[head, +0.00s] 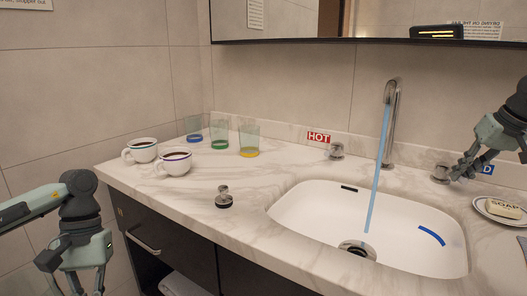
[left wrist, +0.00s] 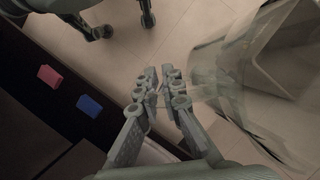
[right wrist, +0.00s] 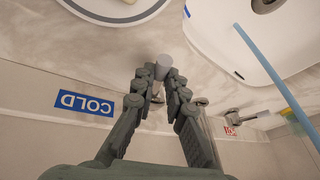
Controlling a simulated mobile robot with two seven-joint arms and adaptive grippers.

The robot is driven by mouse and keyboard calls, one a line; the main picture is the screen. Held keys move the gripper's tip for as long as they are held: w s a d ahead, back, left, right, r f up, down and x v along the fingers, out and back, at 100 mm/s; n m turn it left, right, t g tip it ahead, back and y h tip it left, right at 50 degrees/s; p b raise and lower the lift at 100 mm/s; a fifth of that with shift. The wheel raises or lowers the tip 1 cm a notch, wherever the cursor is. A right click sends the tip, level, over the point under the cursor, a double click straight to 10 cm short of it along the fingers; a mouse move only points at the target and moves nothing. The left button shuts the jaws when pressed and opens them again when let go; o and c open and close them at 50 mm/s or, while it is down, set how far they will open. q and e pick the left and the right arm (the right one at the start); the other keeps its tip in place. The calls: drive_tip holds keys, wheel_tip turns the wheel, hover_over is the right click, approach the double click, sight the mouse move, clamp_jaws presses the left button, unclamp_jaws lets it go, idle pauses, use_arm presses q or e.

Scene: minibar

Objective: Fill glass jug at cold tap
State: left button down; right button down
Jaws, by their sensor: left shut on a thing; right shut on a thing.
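The chrome spout (head: 393,110) runs a blue stream of water (head: 375,175) into the white sink (head: 300,205), down at the drain (head: 357,248). My right gripper (head: 462,170) is shut on the cold tap knob (head: 440,174), beside the blue COLD label (right wrist: 84,103); the knob also shows between the fingertips in the right wrist view (right wrist: 164,61). My left gripper (left wrist: 160,92) is shut on the clear glass jug (left wrist: 255,75), apparently by its handle, low in front of the counter and away from the stream.
The hot tap knob (head: 336,150) stands left of the spout. A metal stopper (head: 224,197) stands on the counter left of the sink. Two coffee cups (head: 174,164) and several tumblers (head: 220,135) stand at left. A soap dish (head: 496,212) is at right. Dark cabinets (head: 185,245) lie below.

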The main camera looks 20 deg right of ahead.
drive_tip(key=c, duration=1.6)
unclamp_jaws()
drive_tip(key=shift+o, duration=0.2)
drive_tip(key=v, duration=1.2)
drive_tip(key=shift+a+f, duration=0.1)
